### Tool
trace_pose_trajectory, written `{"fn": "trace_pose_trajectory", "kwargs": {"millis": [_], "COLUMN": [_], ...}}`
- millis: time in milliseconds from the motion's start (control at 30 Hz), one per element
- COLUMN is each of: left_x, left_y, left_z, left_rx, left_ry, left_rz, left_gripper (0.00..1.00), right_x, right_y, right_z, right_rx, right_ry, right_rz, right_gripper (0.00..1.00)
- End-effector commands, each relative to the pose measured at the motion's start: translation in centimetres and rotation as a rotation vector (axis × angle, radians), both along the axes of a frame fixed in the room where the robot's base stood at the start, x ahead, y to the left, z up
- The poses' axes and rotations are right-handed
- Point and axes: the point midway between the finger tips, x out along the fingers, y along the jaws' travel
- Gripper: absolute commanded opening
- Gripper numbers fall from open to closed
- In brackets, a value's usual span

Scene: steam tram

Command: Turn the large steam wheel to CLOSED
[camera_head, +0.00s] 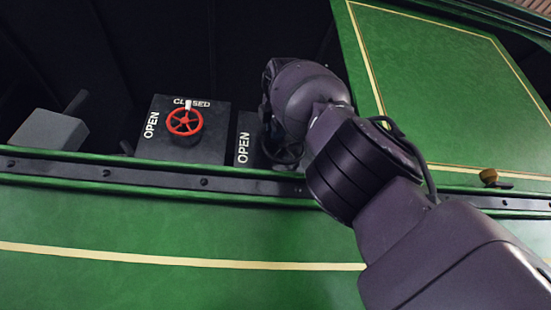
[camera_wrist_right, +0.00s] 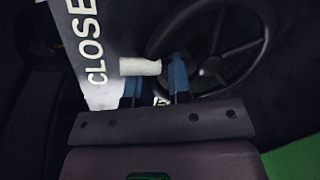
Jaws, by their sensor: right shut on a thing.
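The large steam wheel is a dark spoked wheel (camera_wrist_right: 262,45) in the right wrist view. In the head view only part of it (camera_head: 287,154) shows, behind my right arm. A white pointer (camera_wrist_right: 140,66) sticks out from its rim, beside the first letters of the word CLOSED on the plate (camera_wrist_right: 97,62). My right gripper (camera_wrist_right: 155,85), with blue fingertips, is shut on the wheel rim close to the pointer. The word OPEN (camera_head: 243,149) shows left of this wheel in the head view. My left gripper is not in view.
A smaller red wheel (camera_head: 171,122) stands left on its own dark plate (camera_head: 150,152), its white pointer up at CLOSED. A grey box with a lever (camera_head: 48,130) is further left. A green side wall with a dark riveted rail (camera_head: 120,177) runs in front. A green panel (camera_head: 450,90) is at right.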

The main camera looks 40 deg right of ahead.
Motion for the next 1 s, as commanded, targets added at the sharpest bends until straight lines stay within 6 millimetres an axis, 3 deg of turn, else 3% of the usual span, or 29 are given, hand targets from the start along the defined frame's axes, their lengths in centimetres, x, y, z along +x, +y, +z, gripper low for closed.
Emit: {"fn": "trace_pose_trajectory", "kwargs": {"millis": [33, 133, 167, 267, 667, 1000], "left_x": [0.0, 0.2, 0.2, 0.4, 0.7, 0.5], "left_y": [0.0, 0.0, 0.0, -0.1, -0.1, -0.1], "left_z": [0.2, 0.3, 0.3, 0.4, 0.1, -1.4], "left_rx": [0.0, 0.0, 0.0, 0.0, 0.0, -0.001], "left_ry": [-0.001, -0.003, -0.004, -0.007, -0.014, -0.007], "left_rz": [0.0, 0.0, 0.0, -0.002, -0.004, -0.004], "left_gripper": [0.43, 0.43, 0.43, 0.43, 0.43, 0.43], "right_x": [-0.4, -0.4, -0.5, -0.4, -0.8, -5.4], "right_y": [0.1, 0.1, 0.1, 0.1, 0.5, 3.7], "right_z": [0.9, 0.9, 0.8, 0.7, 0.5, 1.5], "right_rx": [-0.015, -0.015, -0.014, -0.012, -0.009, -0.01], "right_ry": [-0.02, -0.02, -0.021, -0.018, -0.014, -0.016], "right_rz": [0.005, 0.005, 0.005, 0.004, 0.004, 0.005], "right_gripper": [0.0, 0.0, 0.24, 0.38, 0.38, 0.38]}}
